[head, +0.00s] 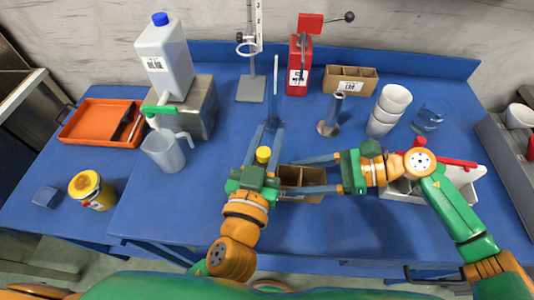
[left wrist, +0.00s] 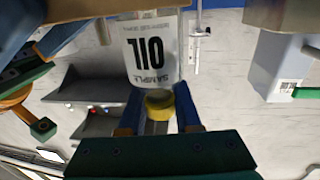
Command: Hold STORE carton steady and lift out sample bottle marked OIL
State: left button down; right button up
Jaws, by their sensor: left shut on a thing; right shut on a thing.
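The carton (head: 303,193) is a small brown divided box on the blue table; its STORE marking cannot be read here. My right gripper (head: 295,177) is shut on it, one finger along each side. The sample bottle is clear with a yellow cap (head: 263,155). In the left wrist view the bottle (left wrist: 152,50) appears upside down, its OIL SAMPLE label fully in sight. My left gripper (head: 270,130) is shut on the bottle, its fingers (left wrist: 158,104) around the cap end. Brown card shows by the bottle's base in the left wrist view; the gap between them is unclear.
Behind stand a metal stand (head: 250,88), a red press (head: 299,65), a second carton (head: 350,80), a metal cylinder (head: 330,118) and stacked white cups (head: 390,105). A pitcher (head: 163,152) stands left, a white tray (head: 465,178) right.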

pick_arm(q)
notch_tip(320, 180, up, 6)
jog(key=shift+r, duration=0.2)
pick_arm(e)
jog(key=o, duration=1.4)
